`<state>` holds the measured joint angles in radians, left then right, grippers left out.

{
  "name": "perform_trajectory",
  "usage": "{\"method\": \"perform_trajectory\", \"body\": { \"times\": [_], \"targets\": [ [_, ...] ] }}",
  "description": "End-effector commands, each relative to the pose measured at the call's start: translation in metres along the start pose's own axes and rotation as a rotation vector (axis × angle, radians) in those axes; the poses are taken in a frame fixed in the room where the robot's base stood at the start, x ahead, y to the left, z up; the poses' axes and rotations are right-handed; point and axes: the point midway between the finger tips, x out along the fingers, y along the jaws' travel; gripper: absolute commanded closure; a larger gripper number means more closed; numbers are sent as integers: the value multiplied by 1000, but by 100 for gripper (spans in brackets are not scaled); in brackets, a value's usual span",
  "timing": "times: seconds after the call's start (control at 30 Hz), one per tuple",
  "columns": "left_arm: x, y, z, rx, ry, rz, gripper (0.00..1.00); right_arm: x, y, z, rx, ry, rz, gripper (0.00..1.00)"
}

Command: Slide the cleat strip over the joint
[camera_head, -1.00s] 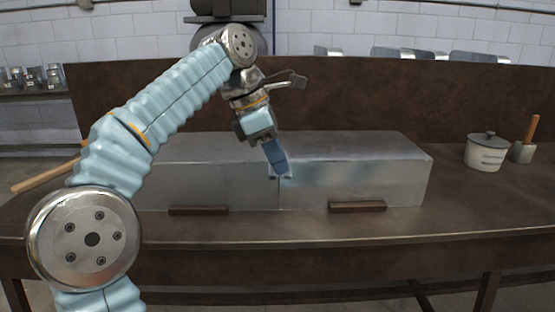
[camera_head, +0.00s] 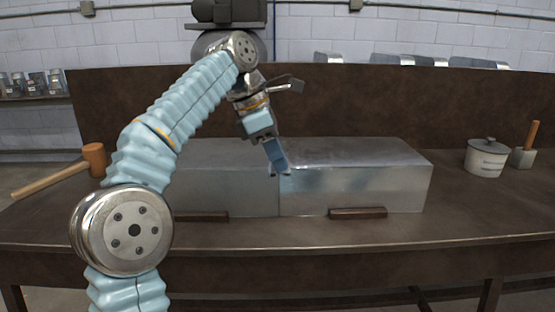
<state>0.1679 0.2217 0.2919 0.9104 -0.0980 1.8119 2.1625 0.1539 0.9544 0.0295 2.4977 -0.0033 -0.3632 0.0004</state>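Two grey sheet-metal duct sections meet end to end on the bench: the left duct section (camera_head: 215,182) and the right duct section (camera_head: 365,185). Their joint (camera_head: 279,196) shows as a vertical line on the front face. My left gripper (camera_head: 280,171) points down at the top front edge of the joint. Its blue fingers are close together, and a small bit of metal shows at the tips. I cannot tell whether that is the cleat strip or whether the fingers hold it. My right gripper is not in view.
Brown blocks (camera_head: 357,213) lie along the ducts' front base on the brown bench (camera_head: 420,232). A wooden mallet (camera_head: 60,175) lies at the left. A lidded pot (camera_head: 486,157) and a brush-like tool in a cup (camera_head: 524,156) stand at the right. The front of the bench is clear.

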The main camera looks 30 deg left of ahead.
Motion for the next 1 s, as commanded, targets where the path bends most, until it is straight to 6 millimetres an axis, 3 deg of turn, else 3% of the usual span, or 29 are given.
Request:
{"method": "perform_trajectory", "body": {
  "times": [0.47, 1.0],
  "targets": [
    [0, 2, 0, 0, 0, 1, 100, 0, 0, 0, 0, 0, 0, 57],
    [0, 32, 0, 0, -1, 0, 100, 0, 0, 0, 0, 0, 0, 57]
  ]
}}
